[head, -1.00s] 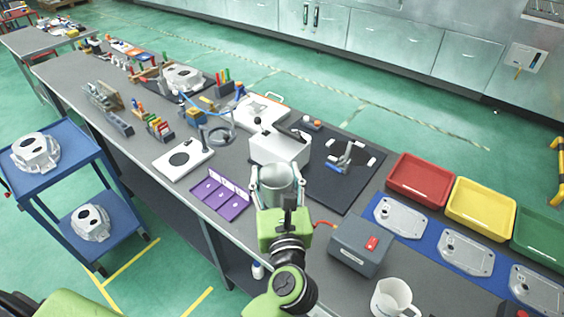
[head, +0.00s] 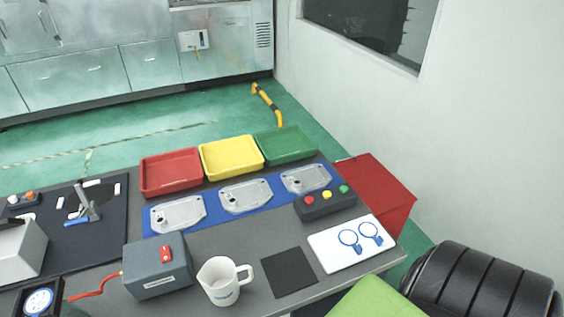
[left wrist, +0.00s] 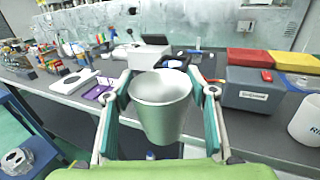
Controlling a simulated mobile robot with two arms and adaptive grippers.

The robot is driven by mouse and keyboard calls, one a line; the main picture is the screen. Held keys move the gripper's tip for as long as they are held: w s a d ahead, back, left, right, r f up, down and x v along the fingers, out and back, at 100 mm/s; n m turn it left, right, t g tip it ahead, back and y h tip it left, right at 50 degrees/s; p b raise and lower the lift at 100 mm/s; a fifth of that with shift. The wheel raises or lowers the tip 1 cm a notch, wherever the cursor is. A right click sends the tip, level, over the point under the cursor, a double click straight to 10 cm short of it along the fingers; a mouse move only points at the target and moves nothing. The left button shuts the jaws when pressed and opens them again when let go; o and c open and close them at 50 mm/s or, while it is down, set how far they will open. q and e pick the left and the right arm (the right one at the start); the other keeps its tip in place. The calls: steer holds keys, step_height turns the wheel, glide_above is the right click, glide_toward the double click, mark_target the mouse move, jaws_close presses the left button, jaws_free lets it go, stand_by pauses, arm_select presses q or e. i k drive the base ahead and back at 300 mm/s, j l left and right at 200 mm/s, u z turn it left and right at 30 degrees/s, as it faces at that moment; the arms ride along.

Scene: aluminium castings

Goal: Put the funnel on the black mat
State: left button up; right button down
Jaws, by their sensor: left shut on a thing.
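The funnel (left wrist: 163,118) is a silver-grey tapered vessel, wide at the top, upright in the left wrist view. My left gripper (left wrist: 160,82) is shut on it, one finger on each side. Its lower end narrows downward; I cannot see its tip clearly. The gripper and funnel are out of the head view. A small square black mat (head: 289,271) lies bare on the bench in the head view, right of the white mug (head: 222,281). A larger dark mat (head: 100,238) at the left carries a clamp. My right gripper is in neither view.
A grey box with a red switch (head: 158,266) stands left of the mug. A white board with blue rings (head: 345,255) lies right of the small mat. Behind are a button box (head: 325,203), a blue strip (head: 212,221) with metal plates, and red, yellow and green trays.

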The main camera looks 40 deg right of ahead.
mark_target(288, 270)
steer(key=k+j+z, duration=0.4)
steer(key=i+l+z, duration=0.1)
steer(key=z, duration=0.35)
steer(key=i+l+z, duration=0.1)
steer(key=z, duration=0.4)
steer(key=i+z, duration=0.15)
steer(key=z, duration=0.3)
